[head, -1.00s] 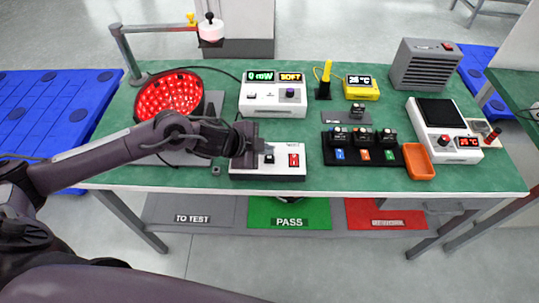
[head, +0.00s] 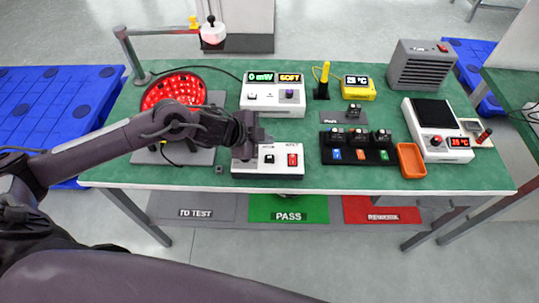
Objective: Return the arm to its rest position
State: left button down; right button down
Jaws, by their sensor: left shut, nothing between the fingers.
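My left arm reaches in from the left across the front of the green table. My left gripper (head: 250,134) is shut and empty. It hangs over the left end of the white switch box (head: 280,172), which has a black switch and a red switch, and hides part of that box. I cannot tell whether the gripper touches the box. My right gripper is not in view.
To the right are a black rack (head: 358,155) with several modules, an orange tray (head: 411,160), a hot plate (head: 432,112) and a grey heater box (head: 424,66). Floor mats lie below.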

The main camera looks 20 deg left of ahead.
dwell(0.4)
pick_arm(q)
jog(key=s+d+r+n+t+y, duration=0.1)
jog(key=s+d+r+n+t, duration=0.15)
jog(key=s+d+n, duration=0.4)
jog(key=s+a+f+n+g+y, duration=0.35)
jog(key=s+a+n+g, duration=0.25)
jog(key=s+a+n, duration=0.5)
jog(key=s+d+f+m+g, duration=0.1)
jog(key=s+f+m+g, duration=0.2)
jog(key=f, duration=2.6)
jog(key=s+a+f, duration=0.1)
jog(key=s+f, duration=0.8)
jog(key=s, duration=0.1)
jog(key=s+a+f+y, duration=0.1)
jog(key=s+a+f, duration=0.1)
jog(key=s+f, duration=0.8)
jog(key=shift+s+a, duration=0.25)
jog(key=shift+s, duration=0.05)
